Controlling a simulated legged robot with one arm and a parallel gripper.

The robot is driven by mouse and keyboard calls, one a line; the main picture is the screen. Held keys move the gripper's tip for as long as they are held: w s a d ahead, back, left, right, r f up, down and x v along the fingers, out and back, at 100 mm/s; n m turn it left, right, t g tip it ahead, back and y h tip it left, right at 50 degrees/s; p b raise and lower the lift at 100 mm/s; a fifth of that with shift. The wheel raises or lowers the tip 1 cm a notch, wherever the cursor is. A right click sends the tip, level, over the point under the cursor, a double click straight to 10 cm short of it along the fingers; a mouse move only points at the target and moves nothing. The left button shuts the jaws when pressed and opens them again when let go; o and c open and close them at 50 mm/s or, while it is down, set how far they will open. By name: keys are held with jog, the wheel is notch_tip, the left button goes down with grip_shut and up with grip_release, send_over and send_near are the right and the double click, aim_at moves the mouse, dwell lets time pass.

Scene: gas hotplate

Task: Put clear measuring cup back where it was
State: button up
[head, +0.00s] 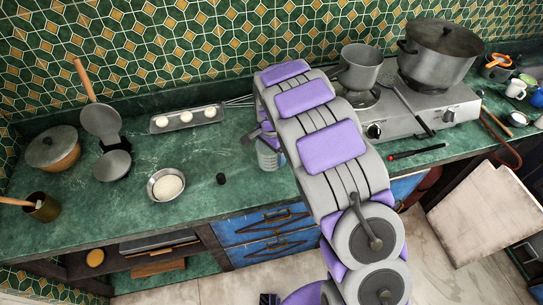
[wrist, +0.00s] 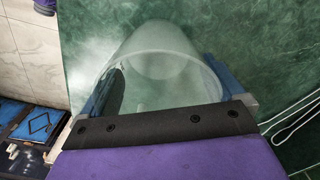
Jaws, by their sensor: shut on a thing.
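The clear measuring cup (wrist: 155,50) fills the middle of the wrist view, seen at a slant with its round rim towards me. My gripper (wrist: 160,95) is shut on it, with blue fingers on either side of the cup. In the head view the cup (head: 268,157) shows partly beside my arm, at the front part of the green counter. My gripper (head: 268,140) there is mostly hidden behind my arm. I cannot tell whether the cup's base touches the counter.
A tray with white round items (head: 186,119) lies behind. The gas hotplate (head: 415,110) with pots stands right.

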jog(key=f, duration=0.1)
jog(key=a+f, duration=0.1)
jog(key=shift+a+f+b, duration=0.25)
jog(key=shift+f+b, duration=0.05)
jog(key=shift+a+r, duration=0.1)
jog(key=shift+a, duration=0.15)
jog(key=o, duration=1)
jog(key=shift+d, duration=0.25)
jog(key=shift+c, duration=0.2)
jog(key=shift+d+r, duration=0.2)
jog(key=shift+d, duration=0.4)
jog(key=shift+a+r, duration=0.2)
jog(key=shift+r, duration=0.3)
jog(key=r+p, duration=0.1)
jog(key=r, duration=0.1)
jog(key=a+r, duration=0.1)
jog(key=r, duration=0.1)
jog(key=shift+p, duration=0.35)
notch_tip(320, 180, up, 7)
jog(key=p, duration=0.1)
jog(key=shift+d, duration=0.4)
